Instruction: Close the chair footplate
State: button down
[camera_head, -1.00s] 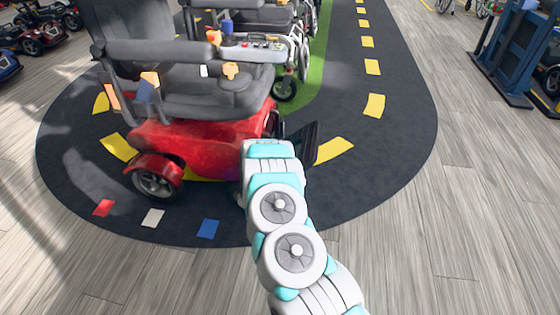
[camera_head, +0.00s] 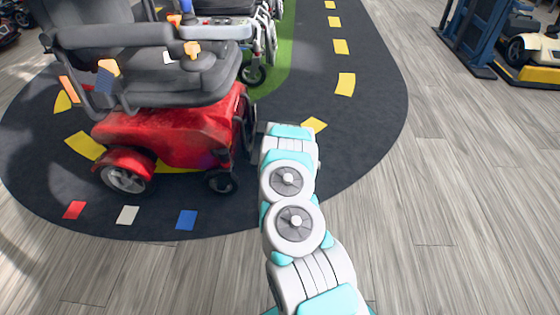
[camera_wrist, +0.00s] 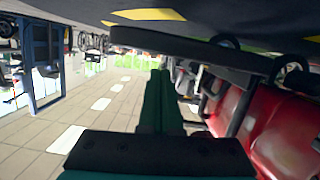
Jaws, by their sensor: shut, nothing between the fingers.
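The red power chair (camera_head: 175,130) with a dark grey seat stands on the dark mat in the head view, its front toward the right. Its dark footplate (camera_head: 251,135) shows as a narrow upright strip at the chair's front, partly hidden by my arm. In the wrist view the footplate (camera_wrist: 190,46) is a long dark slab across the upper middle, beside the red body (camera_wrist: 285,130). My gripper (camera_wrist: 158,78) is shut and empty, its green fingers pointing at the slab. The fingertips are close to it; I cannot tell whether they touch. In the head view my arm hides the gripper.
A small black front wheel (camera_head: 221,181) is near my arm. Another chair (camera_head: 245,40) stands behind on a green strip. A blue frame (camera_head: 475,30) and a cream scooter (camera_head: 535,45) are at the upper right. The wooden floor (camera_head: 440,200) on the right is clear.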

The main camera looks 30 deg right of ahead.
jog(key=shift+s+d+f, duration=0.1)
jog(key=shift+f, duration=0.7)
